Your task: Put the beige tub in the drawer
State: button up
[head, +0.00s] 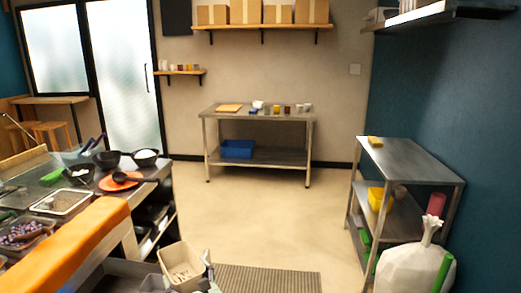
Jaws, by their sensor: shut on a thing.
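The beige tub (181,262) is at the bottom of the head view, right of the counter's near end. It looks upright and open at the top, with some small dark marks inside. My gripper (205,264) is shut on its right wall. A grey open drawer (117,269) seems to stick out from under the counter, just left of the tub. Its lower part is cut off by the picture's edge. A grey container (153,283) shows beside the tub. I cannot tell how high the tub is above the drawer.
A striped mat (266,279) lies on the floor. A metal shelf (410,160) and white bag (412,267) stand right. The middle floor is clear.

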jog(key=w+d+f+m+t+h, duration=0.2)
jog(key=d+f+h, duration=0.3)
jog(key=d, duration=0.8)
jog(key=w+d+f+m+t+h, duration=0.1)
jog(key=w+d+f+m+h, duration=0.3)
jog(key=d+f, duration=0.8)
jog(key=shift+w+d+m+t+h, duration=0.4)
jog(key=shift+d+m+h, duration=0.3)
jog(key=shift+d+h, duration=0.3)
